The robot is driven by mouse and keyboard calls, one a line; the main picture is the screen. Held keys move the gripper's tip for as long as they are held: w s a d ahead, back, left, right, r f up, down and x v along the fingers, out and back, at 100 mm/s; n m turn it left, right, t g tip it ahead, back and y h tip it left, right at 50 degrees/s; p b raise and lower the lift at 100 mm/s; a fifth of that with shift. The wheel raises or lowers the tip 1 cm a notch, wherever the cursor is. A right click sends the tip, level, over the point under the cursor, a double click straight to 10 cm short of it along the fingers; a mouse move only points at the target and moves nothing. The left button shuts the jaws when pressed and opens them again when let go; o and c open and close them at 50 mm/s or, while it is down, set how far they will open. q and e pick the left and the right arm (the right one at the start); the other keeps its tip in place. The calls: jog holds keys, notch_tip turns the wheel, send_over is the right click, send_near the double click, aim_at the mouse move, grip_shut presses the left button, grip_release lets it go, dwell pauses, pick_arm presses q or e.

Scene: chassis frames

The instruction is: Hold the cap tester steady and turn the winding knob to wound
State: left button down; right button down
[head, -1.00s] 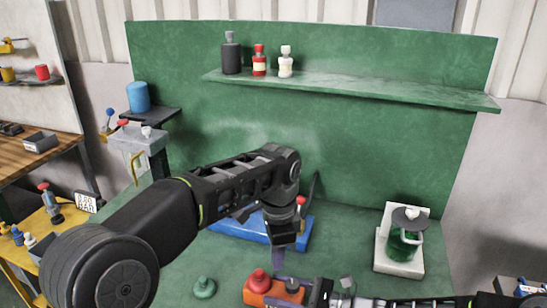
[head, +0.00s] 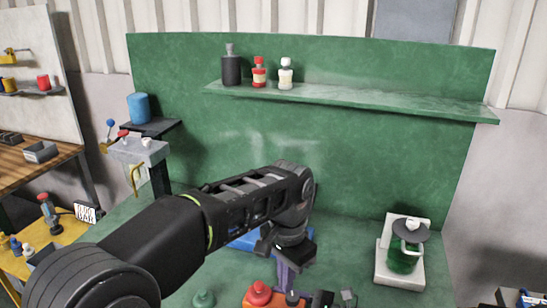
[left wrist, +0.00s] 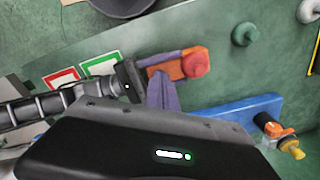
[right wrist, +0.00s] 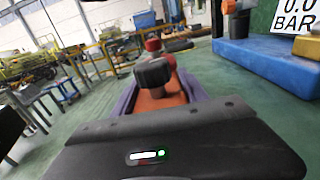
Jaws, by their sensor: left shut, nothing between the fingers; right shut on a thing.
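The cap tester is an orange block (head: 252,298) with a red knob (head: 260,288) and a dark knob (head: 292,297), low in the head view. The right wrist view shows the orange block (right wrist: 163,97) between the purple fingers of my right gripper (right wrist: 162,92), dark knob (right wrist: 154,72) nearer, red knob behind. My right gripper is shut on the block. My left gripper (head: 287,276) is shut and empty, pointing down above the dark-knob end. In the left wrist view its fingers (left wrist: 161,95) lie beside the block (left wrist: 178,68); I cannot tell whether they touch. The dark knob is hidden there.
A blue base (left wrist: 235,113) lies behind the tester. A green round piece (head: 203,299) sits to its left. A white stand with a green jar (head: 403,260) is at the right. A shelf (head: 350,101) with bottles crosses the green back panel.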

aim_at(292, 300)
pick_arm(q)
jog(key=shift+f, duration=0.1)
notch_tip(292, 300, down, 7)
dwell(0.7)
jog(key=shift+w, duration=0.15)
dwell(0.5)
jog(key=shift+w+a, duration=0.25)
jog(key=shift+w, duration=0.25)
dwell(0.6)
jog(key=shift+a, duration=0.1)
jog(key=shift+s+a, duration=0.2)
jog(key=shift+a, duration=0.1)
jog(key=shift+r, duration=0.25)
